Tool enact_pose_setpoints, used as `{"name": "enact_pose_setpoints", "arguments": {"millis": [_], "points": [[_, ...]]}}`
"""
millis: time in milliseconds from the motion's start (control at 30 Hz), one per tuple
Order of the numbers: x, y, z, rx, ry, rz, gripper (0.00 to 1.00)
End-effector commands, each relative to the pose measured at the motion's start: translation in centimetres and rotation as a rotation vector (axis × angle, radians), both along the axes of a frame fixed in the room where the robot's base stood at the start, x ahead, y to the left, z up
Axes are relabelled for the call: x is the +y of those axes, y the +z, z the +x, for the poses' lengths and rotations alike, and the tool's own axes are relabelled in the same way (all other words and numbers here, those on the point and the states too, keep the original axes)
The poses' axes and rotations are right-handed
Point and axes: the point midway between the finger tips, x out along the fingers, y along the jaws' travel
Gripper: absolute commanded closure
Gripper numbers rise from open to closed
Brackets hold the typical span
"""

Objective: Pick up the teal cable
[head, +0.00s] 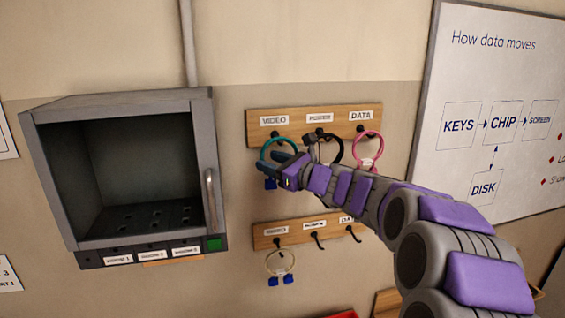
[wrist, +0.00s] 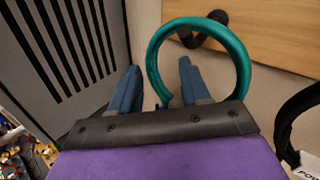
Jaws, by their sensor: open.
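The teal cable (head: 278,139) is a coiled loop hanging under the VIDEO label on the upper wooden board, with blue plugs (head: 270,184) below it. In the wrist view the teal cable (wrist: 243,62) appears as a ring over a dark hook (wrist: 207,28). My gripper (head: 274,166) is at the loop, with its blue fingers apart. In the wrist view my gripper (wrist: 160,78) has the ring's left side between its fingers. The right finger appears within the ring's outline and the left finger outside it. Contact cannot be told.
A black cable (head: 338,150) and a pink cable (head: 372,150) hang to the right on the upper board (head: 285,119). A lower board (head: 265,243) holds a pale cable (head: 279,263). An open grey cabinet (head: 60,190) stands left. A whiteboard (head: 500,80) is at right.

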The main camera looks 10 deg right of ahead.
Motion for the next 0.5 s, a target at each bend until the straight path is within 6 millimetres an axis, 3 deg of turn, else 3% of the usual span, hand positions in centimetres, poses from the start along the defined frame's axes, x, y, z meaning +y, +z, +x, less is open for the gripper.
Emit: {"name": "enact_pose_setpoints", "arguments": {"millis": [167,433,500], "points": [[1.4,0.0,1.7,0.001,0.002,-0.002,0.54],[1.1,0.0,1.8,-0.002,0.0,0.001,0.54],[1.0,0.0,1.9,-0.001,0.0,0.002,0.58]]}}
